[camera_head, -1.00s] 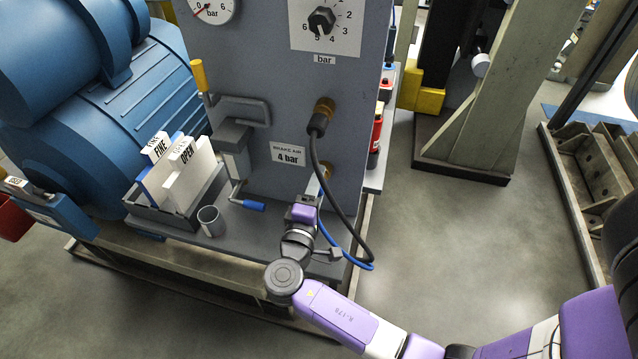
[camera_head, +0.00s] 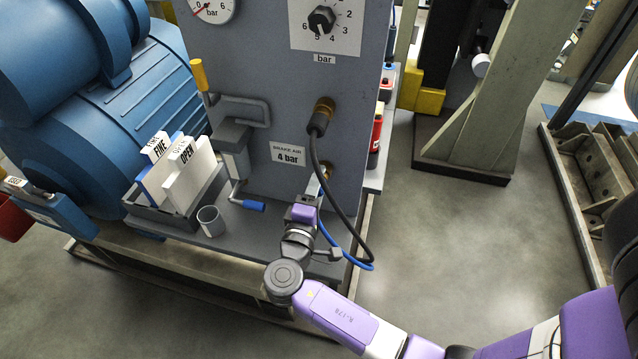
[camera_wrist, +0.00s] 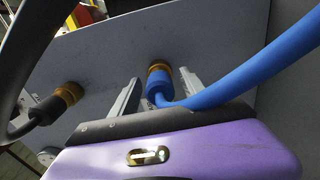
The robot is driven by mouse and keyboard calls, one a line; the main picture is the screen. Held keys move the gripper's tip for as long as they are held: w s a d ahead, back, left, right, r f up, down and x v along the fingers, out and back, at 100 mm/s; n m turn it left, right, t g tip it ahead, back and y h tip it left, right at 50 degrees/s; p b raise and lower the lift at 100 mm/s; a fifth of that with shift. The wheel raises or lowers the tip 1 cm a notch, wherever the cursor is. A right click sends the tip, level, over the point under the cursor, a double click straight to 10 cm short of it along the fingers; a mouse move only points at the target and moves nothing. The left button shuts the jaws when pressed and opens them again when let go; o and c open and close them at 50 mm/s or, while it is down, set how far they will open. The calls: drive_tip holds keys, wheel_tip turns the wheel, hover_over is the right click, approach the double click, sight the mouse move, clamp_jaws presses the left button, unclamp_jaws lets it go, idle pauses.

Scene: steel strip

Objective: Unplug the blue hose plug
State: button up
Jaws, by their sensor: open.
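The blue hose plug (camera_wrist: 158,86) sits in a brass socket (camera_wrist: 160,67) on the grey panel in the wrist view. Its blue hose (camera_wrist: 255,72) bends off to the upper right there; in the head view the blue hose (camera_head: 329,236) loops below the panel. My gripper (camera_wrist: 160,78) is open, with one finger on each side of the blue plug. Gaps show between plug and fingers, so it is not gripped. In the head view my gripper (camera_head: 319,187) is at the panel's lower right, and the plug itself is mostly hidden there.
A black hose plug (camera_head: 319,121) sits in another brass socket above; it also shows at left in the wrist view (camera_wrist: 46,110). Its black hose (camera_head: 355,205) hangs close to my gripper. A valve handle (camera_head: 254,206), a grey cup (camera_head: 210,221) and a card box (camera_head: 172,212) stand left.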

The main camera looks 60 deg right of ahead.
clamp_jaws()
drive_tip(key=shift+a, duration=0.1)
drive_tip(key=shift+v, duration=2.9)
drive_tip(key=shift+a, duration=0.1)
drive_tip(key=v, duration=0.8)
drive_tip(key=shift+s+a+p, duration=0.2)
drive_tip(key=shift+a+p, duration=0.15)
drive_tip(key=shift+p, duration=0.1)
